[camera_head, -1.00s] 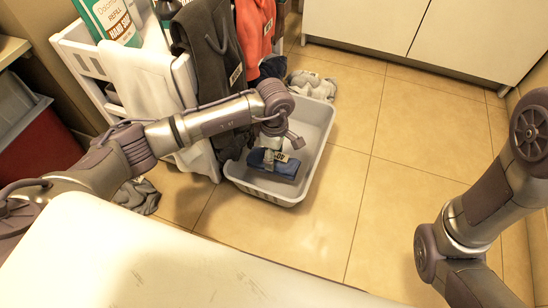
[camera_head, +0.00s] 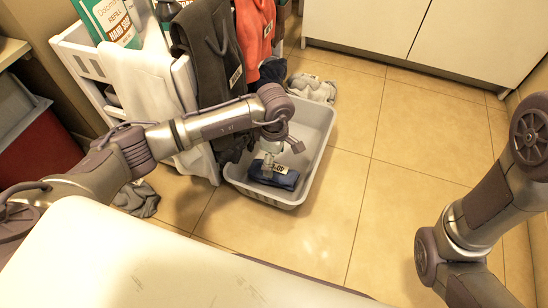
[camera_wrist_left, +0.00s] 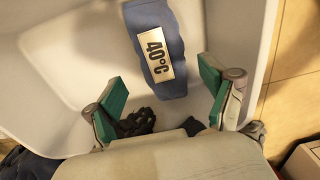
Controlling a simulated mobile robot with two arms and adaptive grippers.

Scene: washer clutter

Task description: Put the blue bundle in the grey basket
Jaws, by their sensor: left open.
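The blue bundle (camera_head: 275,177) lies inside the grey basket (camera_head: 312,150), near its front wall. In the left wrist view the bundle (camera_wrist_left: 157,45) carries a pale label reading 40°C and rests on the floor of the basket (camera_wrist_left: 85,50). My left gripper (camera_head: 268,160) is just above the bundle in the head view. In the left wrist view its green-padded fingers (camera_wrist_left: 160,100) are spread wide, with the bundle's near end between and beyond them. Part of the bundle is hidden by the gripper in the head view. My right gripper is out of view; only that arm shows.
A white cart (camera_head: 85,58) with hanging dark, white and orange cloths stands at the basket's left. Grey cloths lie on the floor behind the basket (camera_head: 312,87) and at left (camera_head: 138,198). Tiled floor (camera_head: 400,170) right of the basket is clear.

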